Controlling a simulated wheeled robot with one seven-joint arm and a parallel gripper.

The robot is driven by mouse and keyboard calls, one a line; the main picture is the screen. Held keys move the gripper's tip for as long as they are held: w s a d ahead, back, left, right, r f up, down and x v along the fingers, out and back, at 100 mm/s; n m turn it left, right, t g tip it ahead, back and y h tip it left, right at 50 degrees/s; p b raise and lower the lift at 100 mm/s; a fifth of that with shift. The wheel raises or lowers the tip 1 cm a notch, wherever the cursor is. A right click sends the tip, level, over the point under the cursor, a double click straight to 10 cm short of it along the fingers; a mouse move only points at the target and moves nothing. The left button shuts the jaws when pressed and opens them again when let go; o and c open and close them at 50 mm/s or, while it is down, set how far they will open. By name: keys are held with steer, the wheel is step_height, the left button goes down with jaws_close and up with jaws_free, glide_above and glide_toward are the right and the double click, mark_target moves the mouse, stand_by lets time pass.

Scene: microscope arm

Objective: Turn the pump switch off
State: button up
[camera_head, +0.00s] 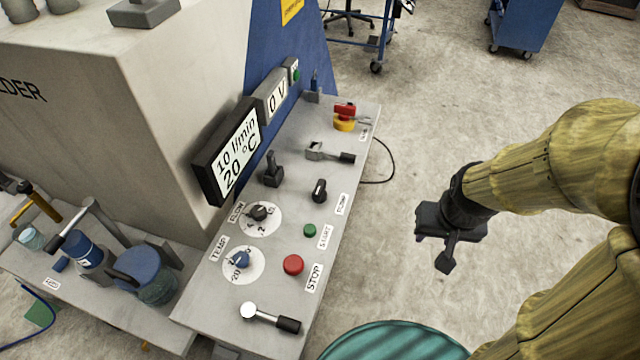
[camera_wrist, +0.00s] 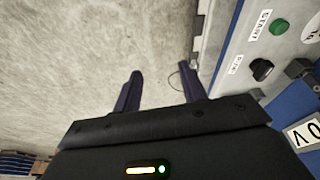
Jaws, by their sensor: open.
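The pump switch (camera_head: 319,190) is a black rotary knob on the sloping grey panel, above the green START button. A small label, hard to read, sits beside it. Its grip appears to point roughly up the panel in the head view. In the wrist view the black knob (camera_wrist: 262,69) is at the right, near the green button. My gripper (camera_head: 440,240) is over the floor to the right of the panel, apart from it. In the wrist view its two fingers are spread and empty, with bare floor between them, and the knob lies right of them.
The panel (camera_head: 352,112) also bears a red STOP button (camera_head: 293,264), the green START button (camera_head: 310,230), two dials, levers and a red-yellow switch (camera_head: 344,117). A display (camera_head: 229,151) reads 10 l/min and 20 °C. A teal round object (camera_head: 393,343) is at the bottom. Floor between panel and gripper is clear.

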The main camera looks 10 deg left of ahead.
steer(key=w+a+r+g+p, duration=0.1)
steer(key=w+a+r+p, duration=0.45)
steer(key=w+a, duration=0.45)
steer(key=m+g+p, duration=0.2)
steer(key=p, duration=0.3)
glide_above(319, 186)
steer(key=shift+r, duration=0.25)
steer(key=shift+f, duration=0.1)
step_height(319, 186, down, 17)
steer(key=p, duration=0.5)
steer(key=shift+f, duration=0.1)
steer(key=shift+n, duration=0.3)
steer(key=shift+c, duration=0.4)
jaws_close()
